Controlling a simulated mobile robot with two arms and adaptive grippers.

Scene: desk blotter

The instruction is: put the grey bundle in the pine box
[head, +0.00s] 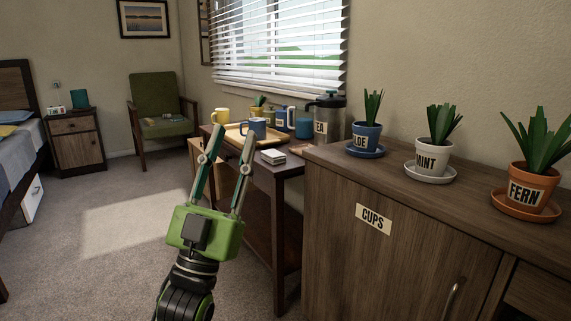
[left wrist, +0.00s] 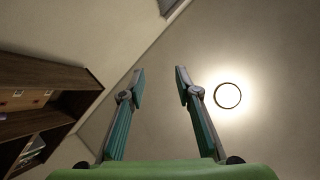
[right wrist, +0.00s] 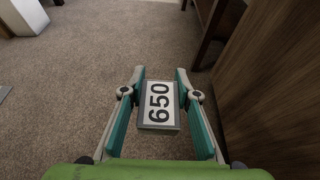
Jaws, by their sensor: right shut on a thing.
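In the right wrist view my right gripper (right wrist: 160,75) is shut on a small grey-edged block (right wrist: 158,104) with a white face marked 650, held above the carpet. I cannot tell for certain whether this is the grey bundle. My left gripper (head: 232,134) is raised in front of the side table in the head view; its fingers are apart and empty. It also shows open in the left wrist view (left wrist: 160,72), facing the ceiling. A pale wooden piece (head: 196,153) shows at the table's left end, partly hidden by my left finger; I cannot tell whether it is the pine box.
A cabinet (head: 400,220) marked CUPS holds potted plants. A green armchair (head: 158,105) stands behind.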

